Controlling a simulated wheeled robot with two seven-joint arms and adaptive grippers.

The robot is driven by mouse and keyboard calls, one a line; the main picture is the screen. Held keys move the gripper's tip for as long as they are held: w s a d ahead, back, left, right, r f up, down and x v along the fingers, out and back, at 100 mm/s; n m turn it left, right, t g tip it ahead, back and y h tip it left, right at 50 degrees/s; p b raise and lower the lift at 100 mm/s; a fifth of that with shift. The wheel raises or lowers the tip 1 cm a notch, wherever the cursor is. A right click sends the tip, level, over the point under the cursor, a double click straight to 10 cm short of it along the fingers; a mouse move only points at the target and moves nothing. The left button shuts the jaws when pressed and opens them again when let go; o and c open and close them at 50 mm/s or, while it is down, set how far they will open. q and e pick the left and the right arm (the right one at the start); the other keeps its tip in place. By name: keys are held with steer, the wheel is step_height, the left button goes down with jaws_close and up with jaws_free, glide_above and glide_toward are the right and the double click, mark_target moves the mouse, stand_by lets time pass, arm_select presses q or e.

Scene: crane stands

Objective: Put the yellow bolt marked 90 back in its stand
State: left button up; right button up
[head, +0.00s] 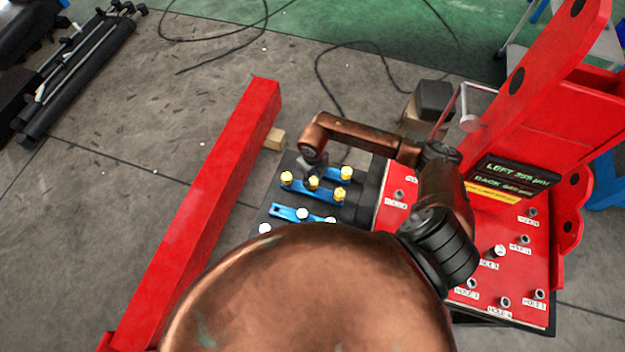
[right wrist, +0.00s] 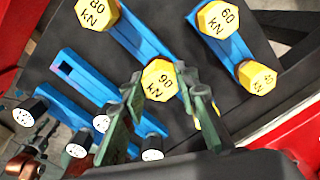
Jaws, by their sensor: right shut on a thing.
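The yellow bolt marked 90 (right wrist: 160,80) is between the fingers of my right gripper (right wrist: 163,103), which is shut on it. In the head view the bolt (head: 313,183) shows just below the right gripper (head: 312,165). It is at the middle of a blue stand (right wrist: 134,36), between the yellow bolt marked 80 (right wrist: 97,12) and another yellow bolt partly hidden by a finger. I cannot tell whether it is seated or just above. A brown and dark part at the lower left of the right wrist view may be my left gripper; its fingers are unclear.
The yellow bolt marked 60 (right wrist: 218,18) and another yellow bolt (right wrist: 256,78) stand in a neighbouring blue stand. Several white-topped bolts are nearer me. A red beam (head: 210,200) lies left; a red panel with labelled holes (head: 520,280) is right.

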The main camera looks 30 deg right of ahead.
steer(key=shift+f+b, duration=0.95)
steer(key=shift+f, duration=0.4)
steer(key=o, duration=1.3)
steer(key=shift+r+p, duration=1.7)
steer(key=shift+r, duration=0.8)
steer(key=shift+r, duration=0.1)
step_height(320, 180, up, 12)
